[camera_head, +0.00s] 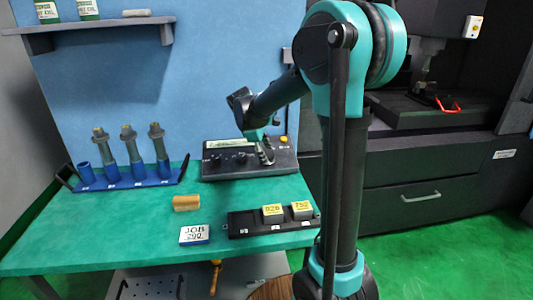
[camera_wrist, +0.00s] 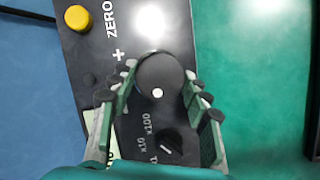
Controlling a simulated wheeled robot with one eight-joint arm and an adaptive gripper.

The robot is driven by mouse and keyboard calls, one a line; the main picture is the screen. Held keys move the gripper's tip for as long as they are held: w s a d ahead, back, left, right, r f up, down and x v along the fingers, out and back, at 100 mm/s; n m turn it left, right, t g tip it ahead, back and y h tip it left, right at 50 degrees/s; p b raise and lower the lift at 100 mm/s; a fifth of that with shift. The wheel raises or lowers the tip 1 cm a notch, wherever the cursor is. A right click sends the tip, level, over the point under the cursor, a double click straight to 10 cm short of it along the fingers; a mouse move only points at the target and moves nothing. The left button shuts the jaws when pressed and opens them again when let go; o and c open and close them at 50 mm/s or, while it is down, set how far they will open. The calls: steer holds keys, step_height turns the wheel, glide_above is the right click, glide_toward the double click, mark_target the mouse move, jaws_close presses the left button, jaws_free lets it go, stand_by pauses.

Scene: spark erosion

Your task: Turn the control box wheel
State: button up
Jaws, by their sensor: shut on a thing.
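The control box (camera_head: 222,171) is a dark sloped panel on the green bench, against the blue wall. Its wheel (camera_wrist: 158,72) is a round black knob with a white dot, seen from above in the wrist view. My gripper (camera_wrist: 160,82) is shut on the wheel, with one finger on each side of it. In the head view my gripper (camera_head: 265,151) is over the right part of the box and mostly hides the wheel. A small selector knob (camera_wrist: 171,142) marked with x10 and x100 sits below the wheel in the wrist view.
A yellow button (camera_wrist: 78,18) lies beside the ZERO label. The blue rack (camera_head: 133,182) with several tool holders stands left of the box. A wooden block (camera_head: 186,203), a JOB card (camera_head: 194,235) and a black tray (camera_head: 245,225) with yellow-labelled blocks lie in front.

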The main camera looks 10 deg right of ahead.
steer(key=n+t, duration=0.1)
steer(key=n, duration=0.2)
steer(key=shift+s+n, duration=0.1)
steer(key=shift+n, duration=0.2)
steer(key=shift+s+n+t, duration=0.1)
steer(key=shift+n+t, duration=0.8)
steer(key=shift+n, duration=1)
steer(key=shift+f, duration=0.1)
steer(key=o, duration=1.2)
steer(key=shift+c, duration=0.2)
steer(key=v, duration=1.2)
